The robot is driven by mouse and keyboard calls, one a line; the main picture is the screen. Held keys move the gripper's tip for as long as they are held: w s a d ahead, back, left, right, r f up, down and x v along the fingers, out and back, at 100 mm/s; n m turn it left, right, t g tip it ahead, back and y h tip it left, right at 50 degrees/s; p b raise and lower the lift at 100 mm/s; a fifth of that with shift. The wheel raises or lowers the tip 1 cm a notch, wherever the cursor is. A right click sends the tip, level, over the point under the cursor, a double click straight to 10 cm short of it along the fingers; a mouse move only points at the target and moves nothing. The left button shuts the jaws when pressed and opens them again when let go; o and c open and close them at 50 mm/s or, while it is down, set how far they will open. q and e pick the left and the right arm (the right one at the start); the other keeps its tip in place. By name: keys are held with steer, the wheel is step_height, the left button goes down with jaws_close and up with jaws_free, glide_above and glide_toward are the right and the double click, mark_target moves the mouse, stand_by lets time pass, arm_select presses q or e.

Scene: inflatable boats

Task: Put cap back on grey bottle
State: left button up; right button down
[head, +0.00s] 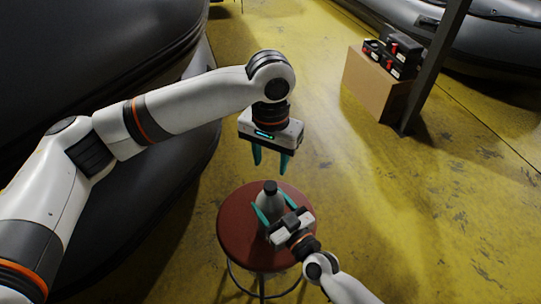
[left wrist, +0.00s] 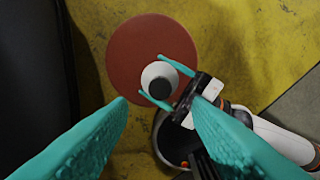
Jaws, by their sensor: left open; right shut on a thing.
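The grey bottle (head: 268,206) stands upright on a round red-brown stool (head: 232,236). A black cap (head: 270,187) sits on its top; whether it is screwed tight I cannot tell. In the left wrist view the bottle (left wrist: 150,72) shows from above, with the cap (left wrist: 159,88) over its neck. My right gripper (head: 273,206) is shut on the bottle's body, one teal finger on each side. My left gripper (head: 271,164) is open and empty, pointing down above the cap and apart from it. Its two fingers (left wrist: 160,103) frame the lower part of the left wrist view.
A large dark inflatable boat (head: 190,165) lies close on the left, behind my left arm. A cardboard box (head: 374,84) with black and red items stands by a dark post (head: 435,65) at the upper right. The yellow floor right of the stool is clear.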

mark_target(270, 185)
arm_select(q)
steer(key=n, duration=0.4)
steer(key=shift+r, duration=0.15)
steer(key=shift+f, duration=4)
steer(key=shift+c, duration=0.4)
